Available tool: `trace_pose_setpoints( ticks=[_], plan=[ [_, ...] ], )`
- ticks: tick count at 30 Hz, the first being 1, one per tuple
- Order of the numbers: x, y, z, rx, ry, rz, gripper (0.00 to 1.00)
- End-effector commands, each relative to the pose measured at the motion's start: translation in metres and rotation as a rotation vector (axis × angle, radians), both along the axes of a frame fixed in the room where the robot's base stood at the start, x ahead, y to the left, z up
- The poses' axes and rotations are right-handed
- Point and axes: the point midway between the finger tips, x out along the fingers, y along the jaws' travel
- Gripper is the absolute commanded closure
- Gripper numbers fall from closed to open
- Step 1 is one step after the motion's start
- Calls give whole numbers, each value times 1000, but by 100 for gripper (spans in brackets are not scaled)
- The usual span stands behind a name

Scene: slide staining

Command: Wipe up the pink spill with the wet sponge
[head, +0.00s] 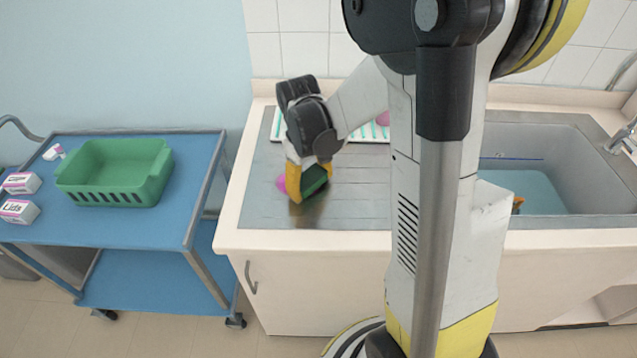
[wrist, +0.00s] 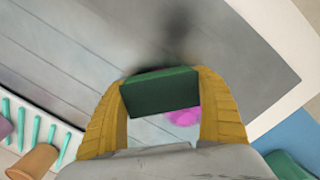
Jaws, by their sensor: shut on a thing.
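My gripper (head: 309,178) is shut on a dark green sponge (head: 314,181), held between its yellow fingers low over the grey ribbed drainboard. In the wrist view the sponge (wrist: 160,93) spans the gap between the fingertips. The pink spill (head: 281,184) shows just left of the gripper in the head view. In the wrist view the spill (wrist: 183,117) shows between the fingers, partly hidden by the sponge and a finger. I cannot tell whether the sponge touches the drainboard.
A rack (head: 352,127) with pegs stands at the back of the drainboard (head: 360,205). A sink basin (head: 560,150) holding water is at the right. A blue cart (head: 150,228) with a green basket (head: 115,172) and small boxes stands left, separated from the counter by a gap.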

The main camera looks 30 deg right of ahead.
Motion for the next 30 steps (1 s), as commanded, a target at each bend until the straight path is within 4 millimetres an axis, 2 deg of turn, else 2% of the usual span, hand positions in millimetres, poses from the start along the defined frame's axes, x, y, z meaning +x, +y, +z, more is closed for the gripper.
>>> trace_pose_setpoints(
  ticks=[3,11,21,30],
  plan=[
    [7,10,0,0,0,1,65],
    [13,18,-1,0,-1,0,65],
    [30,44,-4,2,-3,1,65],
    [39,56,-3,3,-3,2,65]
  ],
)
